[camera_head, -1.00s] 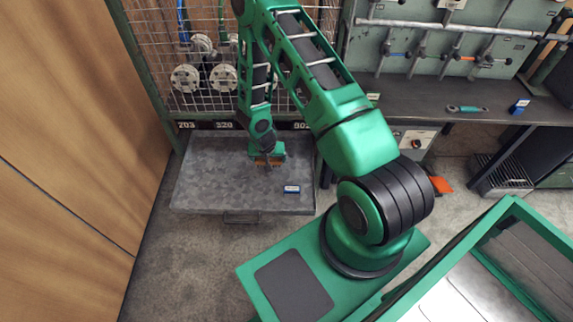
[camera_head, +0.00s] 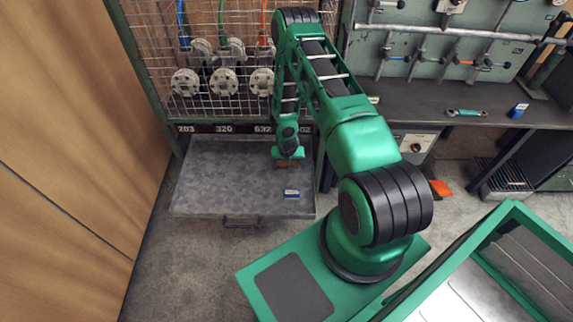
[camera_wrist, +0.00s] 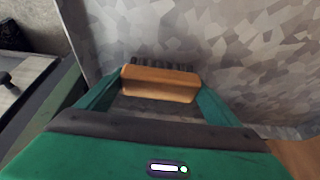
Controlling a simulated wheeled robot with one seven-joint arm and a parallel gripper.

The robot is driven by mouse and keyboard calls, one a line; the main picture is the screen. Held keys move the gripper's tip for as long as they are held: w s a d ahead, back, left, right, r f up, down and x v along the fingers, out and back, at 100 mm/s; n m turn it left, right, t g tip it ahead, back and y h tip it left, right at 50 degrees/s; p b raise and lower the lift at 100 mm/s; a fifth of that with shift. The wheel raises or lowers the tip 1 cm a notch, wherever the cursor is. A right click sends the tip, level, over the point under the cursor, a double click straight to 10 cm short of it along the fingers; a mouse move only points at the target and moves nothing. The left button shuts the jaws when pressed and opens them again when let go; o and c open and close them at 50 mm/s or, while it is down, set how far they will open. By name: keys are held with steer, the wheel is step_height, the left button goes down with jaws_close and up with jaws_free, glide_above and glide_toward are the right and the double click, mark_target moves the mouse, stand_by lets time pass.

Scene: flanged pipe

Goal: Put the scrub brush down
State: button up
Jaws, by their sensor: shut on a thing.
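The scrub brush (camera_wrist: 160,84) has a wooden block and dark bristles. In the wrist view it sits between the two green fingers of my gripper (camera_wrist: 155,95), which is shut on it. In the head view my gripper (camera_head: 288,160) is over the right side of the grey metal tray (camera_head: 215,185), with the brush's brown block just under it. I cannot tell whether the bristles touch the tray surface.
A wire mesh panel with several flanged pipe ends (camera_head: 224,80) stands behind. A dark workbench (camera_head: 425,112) is to the right. The tray's left half is clear.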

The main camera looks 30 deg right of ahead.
steer(key=shift+f, duration=0.85)
steer(key=o, duration=1.1)
steer(key=shift+r, duration=0.1)
